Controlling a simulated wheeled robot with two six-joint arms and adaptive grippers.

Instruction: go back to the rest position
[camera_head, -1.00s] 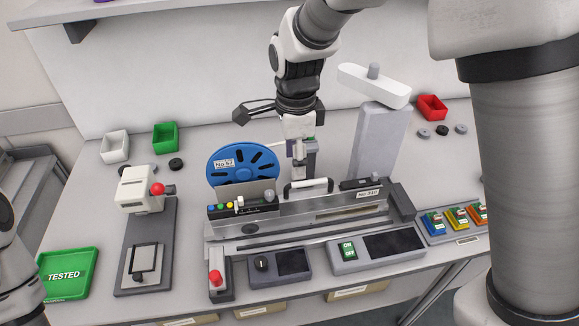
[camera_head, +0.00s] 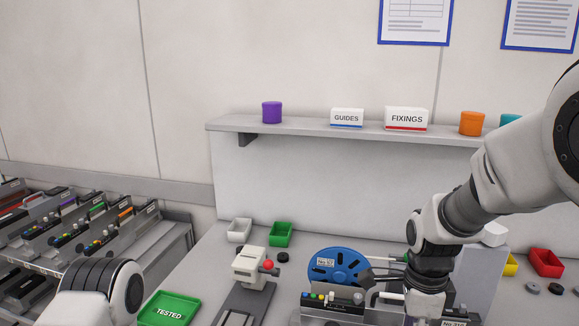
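My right arm (camera_head: 500,185) comes in from the right and bends down over the feeder station at the bottom right. My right gripper (camera_head: 385,272) shows only in part at the wrist, with dark finger parts to the left beside the blue reel. I cannot tell whether it is open or shut, and I see nothing clearly held in it. A part of my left arm (camera_head: 100,290) shows at the bottom left. My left gripper is outside the view. The blue reel (camera_head: 338,264) stands upright on the feeder (camera_head: 333,300), whose lower part is cut off by the frame.
A green TESTED tray (camera_head: 170,309), a white device (camera_head: 250,266), and white (camera_head: 239,230) and green (camera_head: 281,233) bins stand on the bench. A red bin (camera_head: 546,262) is at right. A shelf (camera_head: 300,126) runs above. A trolley (camera_head: 165,250) with several feeders stands left.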

